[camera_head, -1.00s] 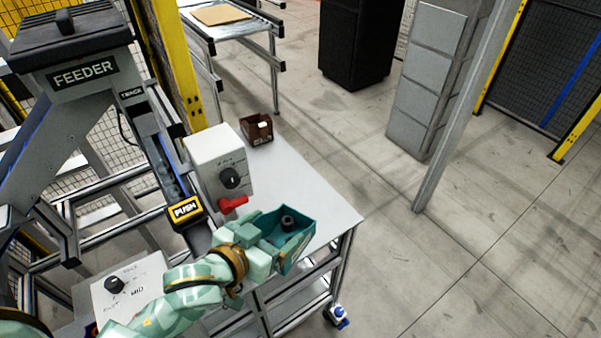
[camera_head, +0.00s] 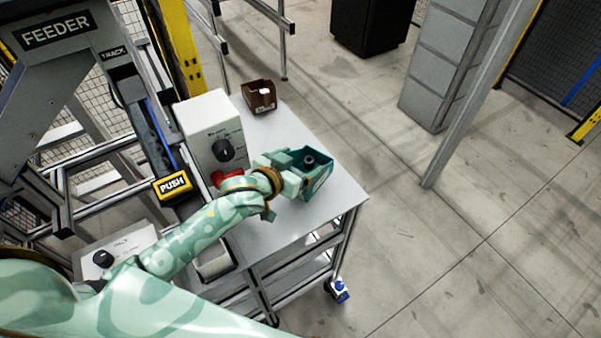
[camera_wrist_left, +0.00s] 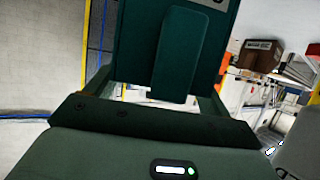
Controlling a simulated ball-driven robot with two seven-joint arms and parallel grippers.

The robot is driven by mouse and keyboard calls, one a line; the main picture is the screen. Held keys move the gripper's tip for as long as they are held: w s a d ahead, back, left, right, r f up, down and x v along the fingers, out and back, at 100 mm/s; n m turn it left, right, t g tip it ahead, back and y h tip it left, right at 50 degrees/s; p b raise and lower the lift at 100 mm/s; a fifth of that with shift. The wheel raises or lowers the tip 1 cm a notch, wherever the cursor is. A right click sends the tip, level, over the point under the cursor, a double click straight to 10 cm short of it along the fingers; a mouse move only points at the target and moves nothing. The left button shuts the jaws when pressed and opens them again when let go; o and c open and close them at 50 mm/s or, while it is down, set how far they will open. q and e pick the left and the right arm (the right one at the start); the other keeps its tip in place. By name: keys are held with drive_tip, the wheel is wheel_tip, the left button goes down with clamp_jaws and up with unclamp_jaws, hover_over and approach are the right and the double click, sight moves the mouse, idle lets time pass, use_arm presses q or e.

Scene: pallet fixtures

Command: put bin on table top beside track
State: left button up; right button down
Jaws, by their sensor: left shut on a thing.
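My left gripper (camera_head: 284,172) is shut on a teal bin (camera_head: 318,180), gripping its near left side. A dark round part sits inside the bin. In the head view the bin is over the white table top (camera_head: 284,233); I cannot tell whether it touches the surface. In the left wrist view the dark green bin wall (camera_wrist_left: 207,45) fills the upper middle, between the fingers. The track (camera_head: 145,118) runs down from the feeder, to the left of the table, with a yellow-framed PUSH plate (camera_head: 173,185) at its lower end. My right gripper is out of view.
A white control box (camera_head: 212,130) with a black knob and a red part stands on the table, left of my gripper. A brown bin (camera_head: 259,96) sits at the table's far end. The table's near right part is clear. A grey post (camera_head: 480,95) stands on the floor.

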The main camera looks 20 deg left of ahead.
use_arm(q)
drive_tip(key=shift+w+f, duration=0.55)
drive_tip(key=shift+f, duration=0.05)
drive_tip(key=shift+w+f+b, duration=0.2)
drive_tip(key=shift+f+b, duration=0.5)
drive_tip(key=shift+f, duration=1.05)
drive_tip(key=shift+f, duration=0.1)
drive_tip(key=o, duration=1.3)
drive_tip(key=shift+s+a, duration=0.1)
drive_tip(key=shift+s, duration=0.2)
drive_tip(key=p+v, duration=0.1)
drive_tip(key=v, duration=0.2)
drive_tip(key=shift+s, duration=0.1)
drive_tip(key=s+a, duration=0.1)
drive_tip(key=s, duration=0.2)
drive_tip(key=s+a, duration=0.1)
drive_tip(key=s, duration=0.3)
drive_tip(key=s+a, duration=0.1)
drive_tip(key=s, duration=0.3)
